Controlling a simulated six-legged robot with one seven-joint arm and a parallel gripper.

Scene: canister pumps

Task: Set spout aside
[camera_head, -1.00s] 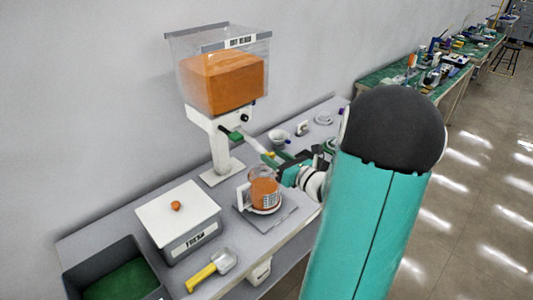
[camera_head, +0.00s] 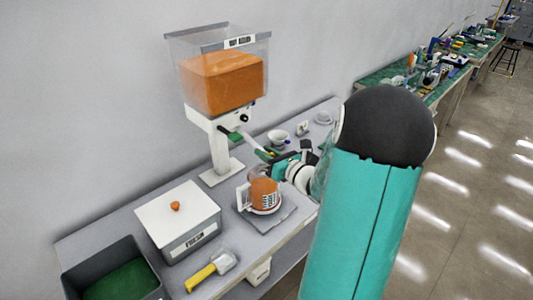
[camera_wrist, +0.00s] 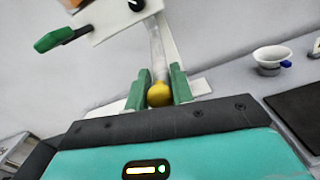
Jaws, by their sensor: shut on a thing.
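The spout (camera_head: 254,146) is a pale tube slanting down to the right from below the hopper dispenser (camera_head: 222,85), which holds orange material. In the wrist view the spout (camera_wrist: 157,50) runs up from a yellow rounded end toward the dispenser's white body. My gripper (camera_head: 272,155) is at the lower end of the spout. Its two green fingers (camera_wrist: 159,92) are shut around the yellow end. Whether the spout's upper end still joins the dispenser cannot be told.
A clear jug (camera_head: 262,192) with orange contents stands on a grey plate (camera_head: 283,214) just below my gripper. A lidded box (camera_head: 180,222), a yellow scoop (camera_head: 208,271) and a dark bin (camera_head: 115,272) are at the left. A white cup (camera_head: 278,137) and small items stand behind.

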